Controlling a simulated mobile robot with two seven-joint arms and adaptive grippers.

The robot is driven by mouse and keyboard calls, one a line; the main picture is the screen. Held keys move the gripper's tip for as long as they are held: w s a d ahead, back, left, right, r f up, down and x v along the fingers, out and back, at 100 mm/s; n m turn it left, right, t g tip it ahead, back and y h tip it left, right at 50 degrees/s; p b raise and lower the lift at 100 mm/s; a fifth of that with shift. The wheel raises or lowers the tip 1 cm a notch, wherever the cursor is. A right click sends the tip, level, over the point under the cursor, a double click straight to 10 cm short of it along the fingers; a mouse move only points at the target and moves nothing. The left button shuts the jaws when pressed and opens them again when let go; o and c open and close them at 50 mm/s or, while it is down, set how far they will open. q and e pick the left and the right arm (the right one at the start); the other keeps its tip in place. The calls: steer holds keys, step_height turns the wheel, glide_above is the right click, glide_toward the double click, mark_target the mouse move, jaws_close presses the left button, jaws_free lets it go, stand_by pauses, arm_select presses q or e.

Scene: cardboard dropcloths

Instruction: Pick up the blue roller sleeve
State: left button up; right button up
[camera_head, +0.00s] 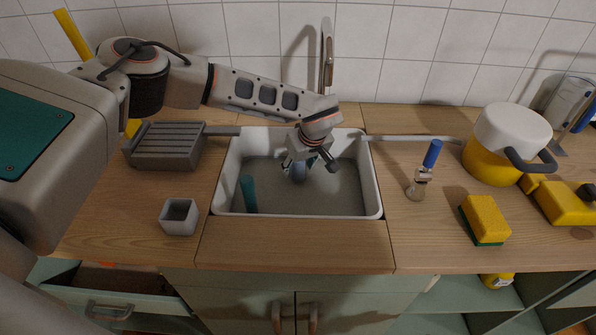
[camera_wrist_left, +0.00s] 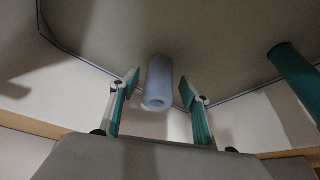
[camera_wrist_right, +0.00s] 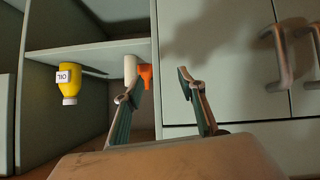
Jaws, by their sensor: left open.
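The blue roller sleeve (camera_head: 298,173) is a pale blue hollow cylinder in the white sink (camera_head: 374,200). In the left wrist view the sleeve (camera_wrist_left: 158,84) stands between the two fingertips, with a visible gap on each side. My left gripper (camera_head: 311,163) is open, reaching down into the sink from above. The gripper partly hides the sleeve in the head view. My right gripper (camera_wrist_right: 158,86) is open and empty in front of the lower cabinet; it is out of the head view.
A teal cylinder (camera_head: 248,194) leans inside the sink at its left, also in the left wrist view (camera_wrist_left: 293,72). The tap (camera_head: 327,62) rises behind the gripper. A grey box (camera_head: 179,217), blue-handled tool (camera_head: 432,153) and yellow sponge (camera_head: 485,220) stand on the counter.

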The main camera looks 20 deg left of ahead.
arm_select(q)
steer(key=shift+x, duration=1)
steer(key=shift+r, duration=0.15)
steer(key=c, duration=0.9)
steer(key=shift+c, duration=0.2)
steer(key=shift+r, duration=0.1)
